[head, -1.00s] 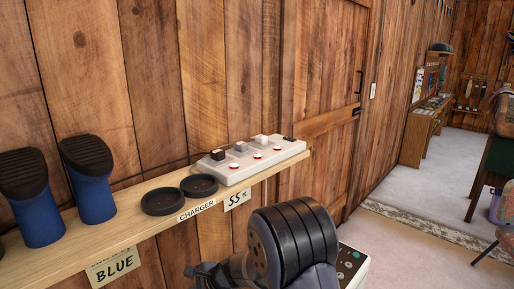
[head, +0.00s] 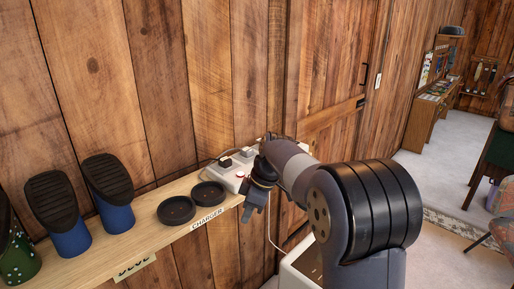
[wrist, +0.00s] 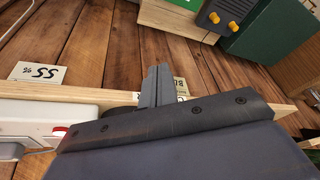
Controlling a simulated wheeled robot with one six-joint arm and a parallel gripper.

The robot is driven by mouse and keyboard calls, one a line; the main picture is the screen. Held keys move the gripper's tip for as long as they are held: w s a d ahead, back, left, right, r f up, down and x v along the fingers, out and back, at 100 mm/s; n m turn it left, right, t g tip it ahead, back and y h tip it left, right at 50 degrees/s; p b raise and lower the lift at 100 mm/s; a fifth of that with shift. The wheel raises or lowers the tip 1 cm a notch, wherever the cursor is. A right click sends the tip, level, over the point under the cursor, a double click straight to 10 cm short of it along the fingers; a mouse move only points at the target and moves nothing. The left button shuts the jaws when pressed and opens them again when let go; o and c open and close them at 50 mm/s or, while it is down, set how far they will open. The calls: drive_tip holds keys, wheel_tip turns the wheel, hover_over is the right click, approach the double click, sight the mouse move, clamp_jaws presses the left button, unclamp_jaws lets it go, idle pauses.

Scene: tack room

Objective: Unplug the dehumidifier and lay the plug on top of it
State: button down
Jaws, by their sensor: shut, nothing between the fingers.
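The white power strip (head: 232,180) lies on the wooden shelf, its right part hidden behind my arm. In the wrist view the strip (wrist: 28,116) is at the left edge with a red switch. The white dehumidifier (head: 292,275) stands below the shelf's right end, mostly hidden by my arm. A pale cord (head: 268,232) hangs down towards it. My gripper (head: 247,214) is shut and empty at the shelf's front edge, beside the strip; it also shows in the wrist view (wrist: 158,75).
Two black round charger pads (head: 177,210) and blue boots (head: 112,190) stand on the shelf (head: 150,240) to the left. Open floor (head: 440,185) lies to the right.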

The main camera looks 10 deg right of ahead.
drive_tip(key=s+d+r+n+h+p, duration=0.2)
drive_tip(key=d+r+n+h+p, duration=0.1)
drive_tip(key=d+r+n, duration=0.4)
drive_tip(key=d+r+h, duration=0.1)
drive_tip(key=d+r, duration=0.2)
drive_tip(key=r, duration=0.2)
drive_tip(key=shift+d+n+p, duration=0.3)
drive_tip(key=shift+d+p, duration=0.05)
drive_tip(key=c, duration=2.1)
unclamp_jaws()
